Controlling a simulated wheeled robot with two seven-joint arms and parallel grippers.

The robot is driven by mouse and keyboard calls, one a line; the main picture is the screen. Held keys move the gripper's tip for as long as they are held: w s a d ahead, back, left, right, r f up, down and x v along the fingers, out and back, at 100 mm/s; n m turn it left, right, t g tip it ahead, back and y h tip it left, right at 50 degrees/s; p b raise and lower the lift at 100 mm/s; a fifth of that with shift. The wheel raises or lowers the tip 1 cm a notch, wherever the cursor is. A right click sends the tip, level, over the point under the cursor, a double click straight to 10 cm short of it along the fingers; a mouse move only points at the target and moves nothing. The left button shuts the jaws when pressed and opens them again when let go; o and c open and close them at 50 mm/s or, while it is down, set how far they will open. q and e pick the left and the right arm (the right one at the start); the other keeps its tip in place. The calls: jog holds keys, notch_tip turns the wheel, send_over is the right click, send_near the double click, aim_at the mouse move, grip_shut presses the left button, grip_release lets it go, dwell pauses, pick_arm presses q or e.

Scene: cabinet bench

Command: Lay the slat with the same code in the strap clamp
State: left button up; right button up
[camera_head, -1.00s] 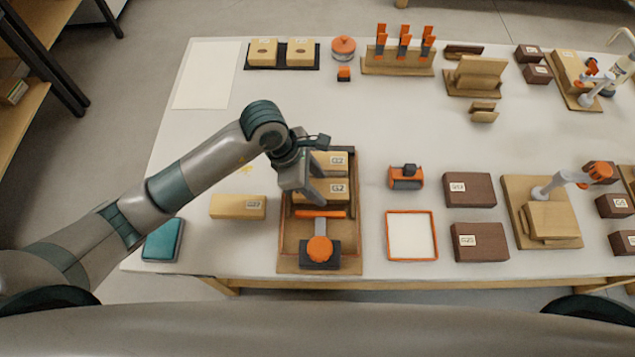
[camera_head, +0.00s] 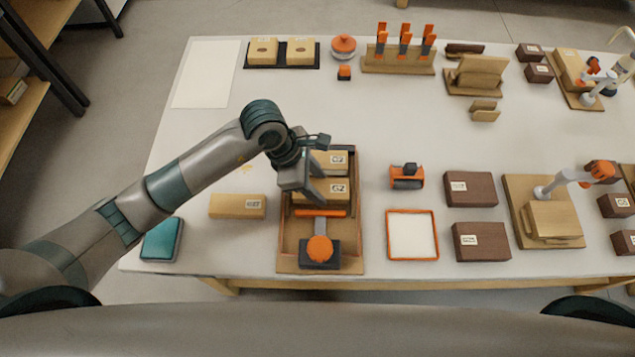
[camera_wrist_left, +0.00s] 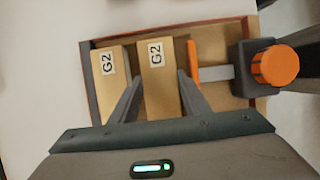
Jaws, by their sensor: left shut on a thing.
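The strap clamp's wooden tray (camera_head: 284,245) stands at the front of the bench, with an orange knob (camera_head: 320,249) and an orange pressing bar (camera_head: 321,213). Two light wooden slats labelled G2 lie side by side in its far half: a back one (camera_head: 338,158) and a front one (camera_head: 335,190). In the left wrist view the front slat (camera_wrist_left: 157,72) lies between my fingers, beside the orange bar; the back slat (camera_wrist_left: 109,62) is outside them. My left gripper (camera_head: 308,190) is shut on the front slat. My right gripper is not in view.
Another light slat (camera_head: 237,206) lies left of the tray; its label is hard to read. A teal box (camera_head: 162,239) is at the front left. An orange-rimmed white tray (camera_head: 411,257) and dark brown blocks (camera_head: 470,189) stand to the right.

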pick_arm(q)
jog(key=shift+b, duration=0.3)
dwell(0.5)
dwell(0.4)
jog(key=o, duration=1.6)
jog(key=shift+c, duration=0.2)
jog(key=shift+w+r, duration=0.1)
jog(key=shift+r, duration=0.05)
jog(key=shift+r+p, duration=0.35)
jog(key=shift+r, duration=0.05)
jog(key=shift+c, duration=0.4)
jog(key=shift+o, duration=0.4)
jog(key=shift+r+p, duration=1.1)
jog(key=shift+r, duration=1.1)
jog(key=shift+r+p, duration=0.35)
jog(key=shift+r, duration=0.35)
